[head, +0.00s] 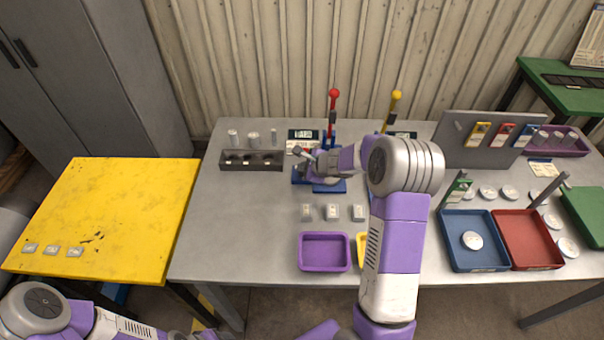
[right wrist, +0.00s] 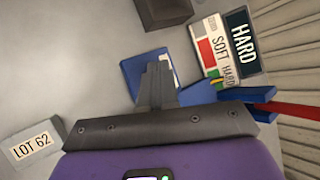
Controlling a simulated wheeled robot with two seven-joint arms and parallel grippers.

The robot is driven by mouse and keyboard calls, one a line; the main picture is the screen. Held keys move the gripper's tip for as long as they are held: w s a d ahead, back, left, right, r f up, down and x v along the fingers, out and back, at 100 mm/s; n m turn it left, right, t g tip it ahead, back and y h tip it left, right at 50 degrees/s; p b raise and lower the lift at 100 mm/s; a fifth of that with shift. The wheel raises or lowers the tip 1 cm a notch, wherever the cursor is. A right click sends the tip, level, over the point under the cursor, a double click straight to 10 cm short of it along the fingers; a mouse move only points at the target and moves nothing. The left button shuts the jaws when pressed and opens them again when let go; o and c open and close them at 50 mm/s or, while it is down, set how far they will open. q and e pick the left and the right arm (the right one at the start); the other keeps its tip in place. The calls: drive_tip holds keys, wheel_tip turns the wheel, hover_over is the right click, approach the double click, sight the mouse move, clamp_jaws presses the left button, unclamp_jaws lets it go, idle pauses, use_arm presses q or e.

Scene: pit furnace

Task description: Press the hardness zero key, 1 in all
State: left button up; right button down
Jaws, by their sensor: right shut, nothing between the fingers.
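In the head view a hardness tester with a red-knobbed lever (head: 333,95) stands on the grey bench, with a blue base (head: 330,188) and a dark display (head: 303,134) behind it. In the right wrist view the display (right wrist: 243,38) reads HARD, beside a panel (right wrist: 213,55) with green and red patches and the words SOFT and HARD. My right gripper (head: 300,151) is at this tester, near the panel. In the wrist view its shut, empty fingers (right wrist: 158,68) are over the blue base (right wrist: 135,75). I cannot make out a zero key for certain. My left gripper is not visible.
A second lever with a yellow knob (head: 396,96) stands to the right.

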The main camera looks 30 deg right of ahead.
drive_tip(key=shift+f+b, duration=0.4)
drive_tip(key=shift+b, duration=0.1)
idle(0.5)
drive_tip(key=shift+r, duration=0.1)
drive_tip(key=shift+r+p, duration=0.65)
drive_tip(key=shift+r, duration=0.05)
wheel_tip(320, 180, up, 5)
drive_tip(key=p, duration=0.4)
drive_tip(key=shift+r, duration=0.1)
idle(0.9)
